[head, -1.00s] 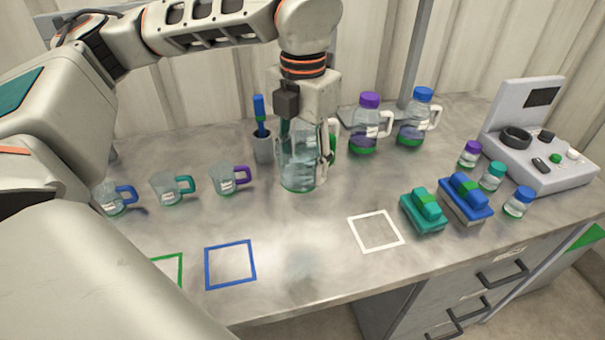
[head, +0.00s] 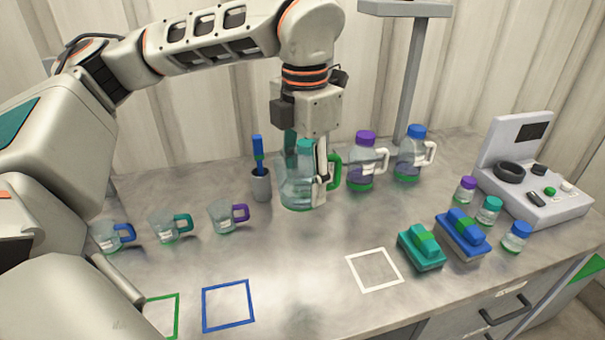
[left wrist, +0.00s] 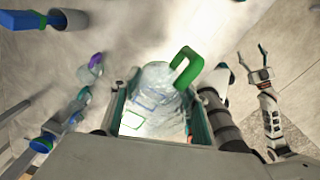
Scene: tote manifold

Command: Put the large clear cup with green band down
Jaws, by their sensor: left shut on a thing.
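The large clear cup (head: 296,192) has a green handle on its right side in the head view. My left gripper (head: 318,180) points down and is shut on it. The cup also shows between my left fingers in the left wrist view (left wrist: 155,82), with its green handle sticking up. The cup is upright. Whether its base touches the table I cannot tell. A teal part beside the gripper is partly hidden, and I cannot tell what it is. My right gripper (left wrist: 251,58) appears only in the left wrist view, with its fingers apart and empty.
Purple-lidded (head: 364,170) and blue-lidded (head: 412,160) bottles stand right of the cup; a brush holder (head: 261,186) stands left. Small cups (head: 228,218) line the left. White (head: 374,270) and blue (head: 228,304) outlined squares lie in front. Table between is clear.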

